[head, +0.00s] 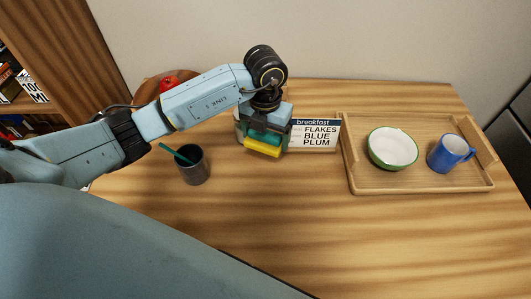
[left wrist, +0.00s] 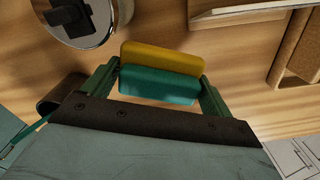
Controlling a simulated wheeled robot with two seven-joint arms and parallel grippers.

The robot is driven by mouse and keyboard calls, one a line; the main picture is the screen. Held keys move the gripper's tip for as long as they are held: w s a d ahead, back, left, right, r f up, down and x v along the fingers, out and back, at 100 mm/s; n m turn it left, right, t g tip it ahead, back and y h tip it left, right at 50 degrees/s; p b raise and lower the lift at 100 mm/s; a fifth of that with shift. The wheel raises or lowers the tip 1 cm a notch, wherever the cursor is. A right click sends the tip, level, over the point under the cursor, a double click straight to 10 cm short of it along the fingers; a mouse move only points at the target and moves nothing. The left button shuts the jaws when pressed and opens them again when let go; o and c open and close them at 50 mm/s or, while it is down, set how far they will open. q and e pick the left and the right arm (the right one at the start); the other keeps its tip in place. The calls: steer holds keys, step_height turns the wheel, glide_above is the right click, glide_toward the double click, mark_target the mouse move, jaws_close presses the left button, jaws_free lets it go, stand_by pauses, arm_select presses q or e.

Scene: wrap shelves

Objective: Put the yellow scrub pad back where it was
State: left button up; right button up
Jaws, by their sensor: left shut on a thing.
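The yellow scrub pad (head: 262,149) has a yellow layer and a teal layer. It is in the jaws of my left gripper (head: 265,138), near the back middle of the table. In the left wrist view the pad (left wrist: 160,73) sits between the two green fingers of my left gripper (left wrist: 158,92), yellow side away from the wrist. Its height over the table is hard to tell. My right gripper is not in view.
A breakfast sign (head: 316,134) stands right beside the gripper. A wooden tray (head: 420,188) at the right holds a green-rimmed bowl (head: 392,148) and blue mug (head: 450,153). A dark cup (head: 193,168) with a teal stick stands left. The front table is clear.

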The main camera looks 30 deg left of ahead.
mark_target(265, 160)
arm_select(q)
step_height(265, 160, down, 6)
steer(key=shift+f+b, duration=0.1)
steer(key=shift+b, duration=0.45)
steer(key=shift+f, duration=0.4)
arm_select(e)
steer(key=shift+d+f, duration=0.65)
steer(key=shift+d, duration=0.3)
arm_select(q)
steer(key=o, duration=0.8)
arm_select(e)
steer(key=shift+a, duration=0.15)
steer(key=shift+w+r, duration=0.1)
